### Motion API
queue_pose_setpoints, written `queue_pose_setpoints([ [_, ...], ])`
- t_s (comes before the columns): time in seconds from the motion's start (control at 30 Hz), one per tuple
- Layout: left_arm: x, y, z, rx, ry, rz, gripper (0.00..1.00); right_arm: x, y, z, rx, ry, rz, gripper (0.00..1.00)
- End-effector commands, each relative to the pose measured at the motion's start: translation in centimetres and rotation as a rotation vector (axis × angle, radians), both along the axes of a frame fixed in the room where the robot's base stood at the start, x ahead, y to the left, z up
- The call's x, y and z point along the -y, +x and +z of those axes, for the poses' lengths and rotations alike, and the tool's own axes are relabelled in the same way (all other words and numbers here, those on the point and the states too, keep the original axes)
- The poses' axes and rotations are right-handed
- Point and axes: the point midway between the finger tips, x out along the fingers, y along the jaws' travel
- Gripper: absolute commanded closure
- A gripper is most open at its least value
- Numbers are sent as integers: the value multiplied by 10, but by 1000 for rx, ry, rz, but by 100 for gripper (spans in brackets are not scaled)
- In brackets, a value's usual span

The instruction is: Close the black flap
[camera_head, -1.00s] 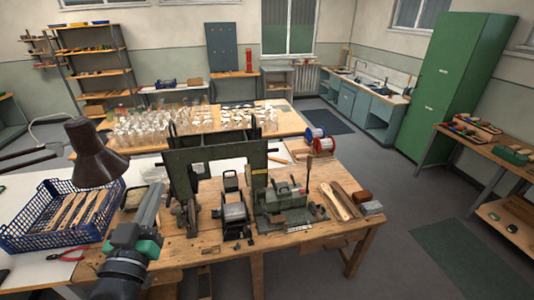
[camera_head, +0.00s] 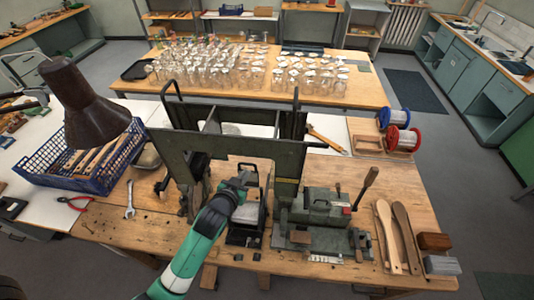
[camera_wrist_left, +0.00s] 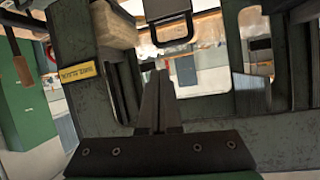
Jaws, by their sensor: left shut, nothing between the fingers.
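My left gripper (camera_head: 243,182) is in the middle of the bench at the small machine, in front of the large dark green frame. Its fingers are shut and empty. In the left wrist view the shut fingers (camera_wrist_left: 158,100) point up the picture. The black flap (camera_head: 249,168) appears to be the small dark frame standing up behind my gripper; the gripper partly hides it. A black loop in the left wrist view (camera_wrist_left: 171,42) lies beyond the fingertips and may be part of it. I cannot tell whether the fingers touch it. My right gripper does not show.
The dark green frame (camera_head: 225,146) rises close behind. A blue crate (camera_head: 85,180) and a brown lamp (camera_head: 85,110) are at left.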

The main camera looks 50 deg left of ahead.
Motion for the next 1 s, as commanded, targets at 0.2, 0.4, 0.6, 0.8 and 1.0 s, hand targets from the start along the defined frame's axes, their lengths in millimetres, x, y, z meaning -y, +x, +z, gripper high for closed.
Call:
queue_pose_setpoints([
  [0.2, -11, 15, -8, 1, 0, 0, 100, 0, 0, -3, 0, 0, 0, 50],
  [0.4, -33, 43, -24, 2, 0, 0, 100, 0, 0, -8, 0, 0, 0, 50],
  [0.6, -50, 66, -37, 2, 0, -1, 100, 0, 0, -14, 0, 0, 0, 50],
  [0.8, -55, 73, -40, 2, 0, -1, 100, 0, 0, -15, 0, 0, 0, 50],
  [1.0, -55, 73, -40, 2, 0, -1, 100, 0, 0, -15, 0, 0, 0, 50],
])
